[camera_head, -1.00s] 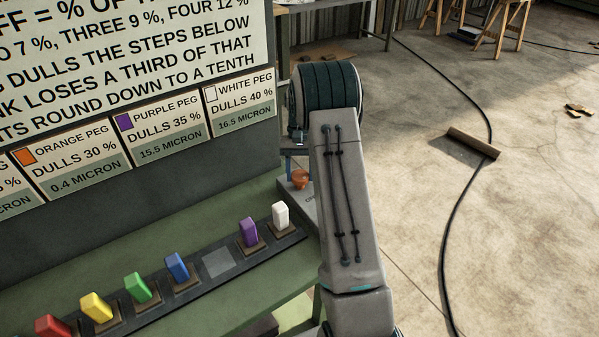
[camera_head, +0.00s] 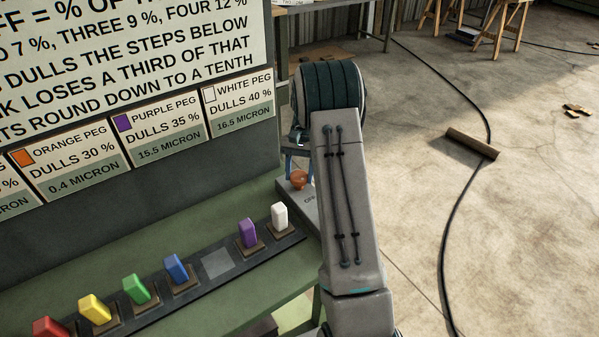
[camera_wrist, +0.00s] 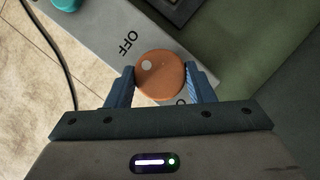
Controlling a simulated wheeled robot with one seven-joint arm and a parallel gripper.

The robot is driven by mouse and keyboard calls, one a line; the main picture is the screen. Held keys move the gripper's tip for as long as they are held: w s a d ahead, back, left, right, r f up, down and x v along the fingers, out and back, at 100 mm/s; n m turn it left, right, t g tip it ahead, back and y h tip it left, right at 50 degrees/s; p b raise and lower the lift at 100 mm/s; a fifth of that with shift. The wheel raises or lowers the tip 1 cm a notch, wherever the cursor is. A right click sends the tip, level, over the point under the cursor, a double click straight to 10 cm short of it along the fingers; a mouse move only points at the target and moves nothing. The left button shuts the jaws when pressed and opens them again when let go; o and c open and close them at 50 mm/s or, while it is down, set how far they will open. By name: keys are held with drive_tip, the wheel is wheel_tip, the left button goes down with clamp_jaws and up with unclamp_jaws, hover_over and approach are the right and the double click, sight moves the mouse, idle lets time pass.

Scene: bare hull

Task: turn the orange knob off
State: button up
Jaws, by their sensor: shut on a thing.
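The orange knob (camera_wrist: 160,78) is round with a pale dot near its upper left edge. It sits on a grey plate (camera_wrist: 105,32) marked OFF beyond the knob at upper left; a second label at lower right is mostly hidden. The dot lies on the side toward OFF. My gripper (camera_wrist: 161,70) is shut on the knob, with one blue finger on each side. In the head view the knob (camera_head: 299,181) shows just left of my arm, below the blue fingers, and the arm hides part of the plate.
A green bench holds a dark strip (camera_head: 217,263) with several coloured pegs and one empty square, left of my arm. A large sign board (camera_head: 130,70) stands behind it. A black cable and a brown roll (camera_head: 472,143) lie on the floor.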

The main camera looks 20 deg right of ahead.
drive_tip(key=o, duration=1)
drive_tip(key=shift+c, duration=0.2)
drive_tip(key=shift+r, duration=0.15)
drive_tip(key=v, duration=1.3)
drive_tip(key=shift+w+r+b, duration=0.2)
drive_tip(key=shift+r+b, duration=0.1)
drive_tip(key=shift+b, duration=0.05)
drive_tip(key=shift+d, duration=0.1)
